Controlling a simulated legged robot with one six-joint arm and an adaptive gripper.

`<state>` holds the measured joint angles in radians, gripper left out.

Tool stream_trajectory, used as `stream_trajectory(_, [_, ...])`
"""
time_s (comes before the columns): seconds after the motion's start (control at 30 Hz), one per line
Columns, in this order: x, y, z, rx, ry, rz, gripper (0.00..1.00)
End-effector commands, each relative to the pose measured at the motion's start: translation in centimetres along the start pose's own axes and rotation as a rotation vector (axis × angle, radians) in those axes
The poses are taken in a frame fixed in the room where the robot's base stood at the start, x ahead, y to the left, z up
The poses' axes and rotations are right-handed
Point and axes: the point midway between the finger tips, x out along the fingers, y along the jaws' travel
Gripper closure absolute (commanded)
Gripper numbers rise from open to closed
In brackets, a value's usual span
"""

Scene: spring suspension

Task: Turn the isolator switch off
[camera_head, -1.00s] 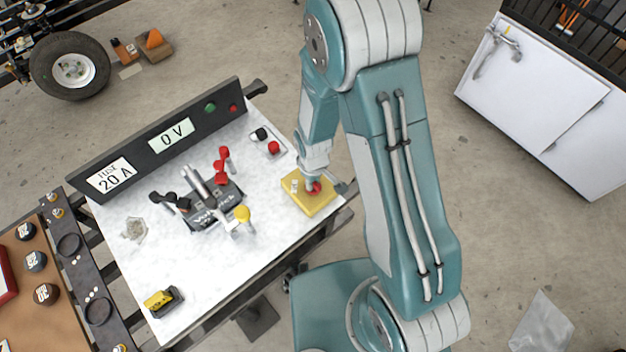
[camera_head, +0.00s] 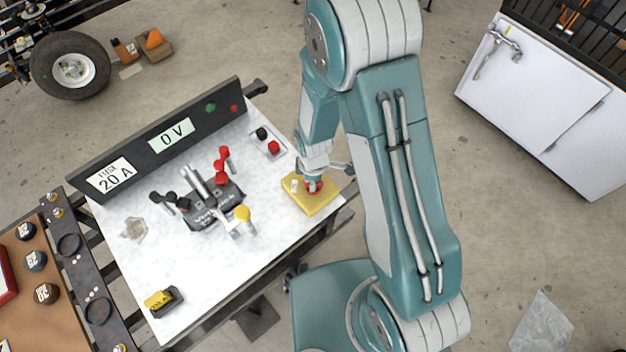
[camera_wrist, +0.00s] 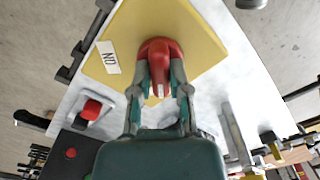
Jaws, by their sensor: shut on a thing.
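The isolator switch is a yellow box (camera_head: 318,205) near the right corner of the white bench top, with a red handle (camera_head: 315,188) on it. In the wrist view the yellow plate (camera_wrist: 205,45) fills the upper middle, and the red handle (camera_wrist: 158,48) rises from it. A white label (camera_wrist: 108,57) on the plate shows upside down and appears to read ON. My gripper (camera_wrist: 160,90) has its two fingers on either side of the red handle, shut on it. In the head view my gripper (camera_head: 313,180) partly covers the handle.
A dark panel (camera_head: 130,150) along the bench's back edge reads 0 V and FUSE 20 A. A grey device with red and black levers (camera_head: 215,208) stands mid-bench. Red and black terminals (camera_head: 273,147) lie behind the switch. A yellow-black block (camera_head: 162,300) sits at the front left.

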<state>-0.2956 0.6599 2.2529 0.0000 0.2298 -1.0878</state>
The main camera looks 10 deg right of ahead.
Motion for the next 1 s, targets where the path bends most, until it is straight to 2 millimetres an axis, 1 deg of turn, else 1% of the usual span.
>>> stream_trajectory(0.47, [-0.01, 0.16, -0.09, -0.013, 0.002, 0.005, 1.0])
stream_trajectory(0.5, [-0.01, 0.16, -0.09, -0.013, 0.002, 0.005, 0.59])
stream_trajectory(0.53, [-0.01, 0.16, -0.09, -0.013, 0.002, 0.005, 0.46])
stream_trajectory(0.57, [-0.01, 0.15, -0.08, -0.013, 0.002, 0.004, 0.43])
stream_trajectory(0.87, [-0.03, 0.06, -0.01, -0.012, 0.001, 0.002, 0.43])
stream_trajectory(1.0, [-0.62, 0.12, -0.04, -0.011, 0.002, 0.004, 0.43])
